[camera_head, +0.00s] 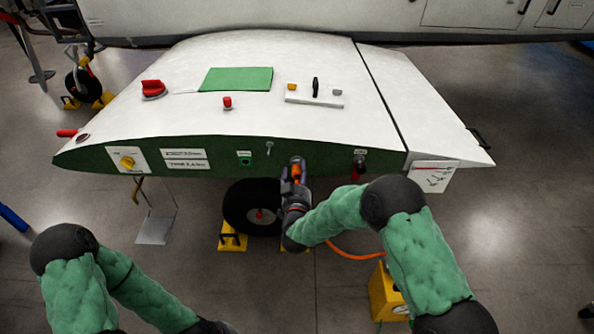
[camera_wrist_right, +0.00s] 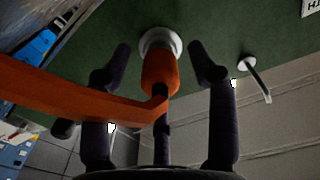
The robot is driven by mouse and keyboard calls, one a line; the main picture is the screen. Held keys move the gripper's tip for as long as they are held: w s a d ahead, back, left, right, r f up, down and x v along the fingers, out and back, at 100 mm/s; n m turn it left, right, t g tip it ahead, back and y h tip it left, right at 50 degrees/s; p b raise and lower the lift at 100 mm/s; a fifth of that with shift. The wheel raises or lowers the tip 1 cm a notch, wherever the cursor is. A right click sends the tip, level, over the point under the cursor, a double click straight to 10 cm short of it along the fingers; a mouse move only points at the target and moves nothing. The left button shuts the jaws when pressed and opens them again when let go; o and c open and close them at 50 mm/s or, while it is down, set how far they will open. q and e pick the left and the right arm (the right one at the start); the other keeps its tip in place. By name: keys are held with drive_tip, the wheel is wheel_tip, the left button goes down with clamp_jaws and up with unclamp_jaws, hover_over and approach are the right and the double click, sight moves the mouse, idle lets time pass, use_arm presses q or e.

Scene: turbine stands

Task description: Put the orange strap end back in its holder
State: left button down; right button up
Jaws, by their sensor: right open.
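The orange strap end (camera_wrist_right: 160,75) stands against a round white holder (camera_wrist_right: 147,37) on the green panel, in the right wrist view. Its tip seems to be in or against the holder; how deep is hidden. An orange strap (camera_wrist_right: 75,93) runs from it to the left. My right gripper (camera_wrist_right: 165,57) is open, with one dark finger on each side of the orange end and gaps between. In the head view, my right gripper (camera_head: 296,164) is at the green front edge, around the orange end (camera_head: 297,172).
The white-topped wing-like stand (camera_head: 300,120) carries a green patch (camera_head: 237,79), red handles and a small block. A yellow knob (camera_head: 127,162) and a black fitting (camera_head: 360,160) are on its front. A black wheel (camera_head: 240,205) and yellow box (camera_head: 385,290) are below. A metal hook (camera_wrist_right: 255,77) is nearby.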

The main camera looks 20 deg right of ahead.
idle(0.8)
clamp_jaws()
